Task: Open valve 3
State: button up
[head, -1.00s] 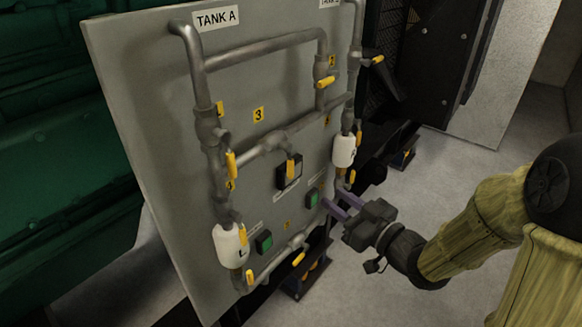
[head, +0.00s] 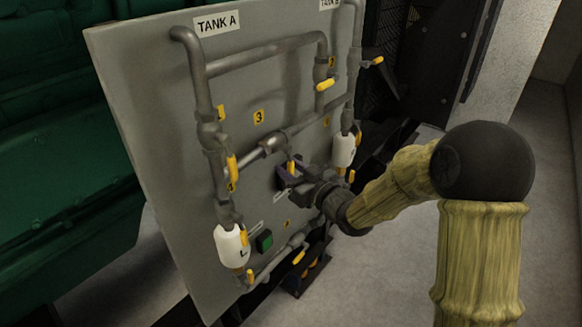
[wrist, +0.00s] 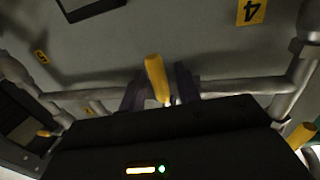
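The "3" label (head: 258,117) is on the grey panel above the middle pipe (head: 270,146). Below that pipe a yellow lever handle (head: 291,168) points down, crosswise to the pipe; I take it as valve 3's handle. My gripper (head: 287,180) is at this handle, in front of the panel. In the wrist view the yellow handle (wrist: 157,78) stands between the two dark fingers of my gripper (wrist: 160,90). The fingers are apart, one on each side, with a narrow gap showing on the right. Whether the left finger touches it is unclear.
Other yellow handles sit close by, at the left pipe (head: 232,168) and the upper right pipe (head: 325,85). A white canister (head: 231,245) and a green button (head: 265,240) are lower on the panel. Open floor (head: 400,270) lies to the right.

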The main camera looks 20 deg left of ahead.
jog(key=shift+w, duration=0.1)
grip_shut()
